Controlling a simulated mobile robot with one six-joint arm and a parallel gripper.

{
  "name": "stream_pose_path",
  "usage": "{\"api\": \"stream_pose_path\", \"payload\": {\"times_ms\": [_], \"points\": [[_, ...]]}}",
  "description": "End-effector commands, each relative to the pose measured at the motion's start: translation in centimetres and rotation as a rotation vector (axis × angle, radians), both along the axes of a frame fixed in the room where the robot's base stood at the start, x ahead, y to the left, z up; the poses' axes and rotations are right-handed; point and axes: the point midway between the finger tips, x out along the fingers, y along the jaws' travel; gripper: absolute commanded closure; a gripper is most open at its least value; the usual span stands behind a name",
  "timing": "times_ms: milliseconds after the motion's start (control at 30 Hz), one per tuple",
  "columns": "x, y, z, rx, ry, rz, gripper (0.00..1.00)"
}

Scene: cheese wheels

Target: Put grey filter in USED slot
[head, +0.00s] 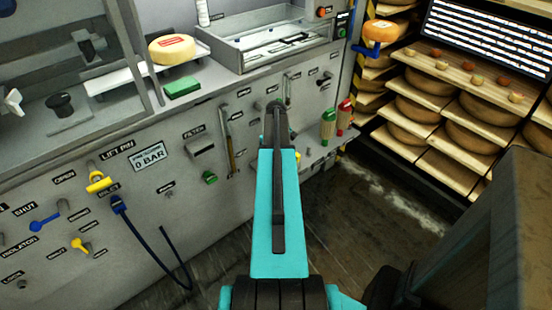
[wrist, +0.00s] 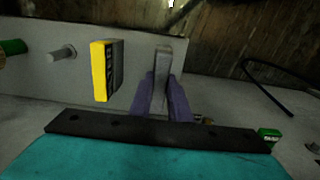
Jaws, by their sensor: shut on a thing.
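In the wrist view my gripper (wrist: 160,100) is shut, its purple fingers on either side of a narrow grey piece (wrist: 163,65) that looks like the grey filter. The piece sticks out past the fingertips in front of a grey surface. A block with a yellow face and dark side (wrist: 107,70) is just left of it, apart from it. In the head view my teal arm hides the gripper and the held piece. A fitting under the FILTER label (head: 200,147) is on the grey panel, left of my arm. I cannot make out a USED label in either view.
The grey panel (head: 150,195) carries several valves and handles. A blue hose (head: 160,250) hangs low on it. A peg (wrist: 62,53) and a green part (wrist: 14,47) stick out left of the yellow block. Cheese shelves (head: 440,110) stand at right; floor (head: 370,200) shows between.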

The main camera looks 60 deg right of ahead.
Motion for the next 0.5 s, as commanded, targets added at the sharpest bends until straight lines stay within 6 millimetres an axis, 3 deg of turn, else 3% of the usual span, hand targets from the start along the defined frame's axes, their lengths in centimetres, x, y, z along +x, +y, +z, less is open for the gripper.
{"api": "stream_pose_path", "payload": {"times_ms": [500], "points": [[0.0,0.0,-0.87,0.0,0.0,0.0,1.0]]}}
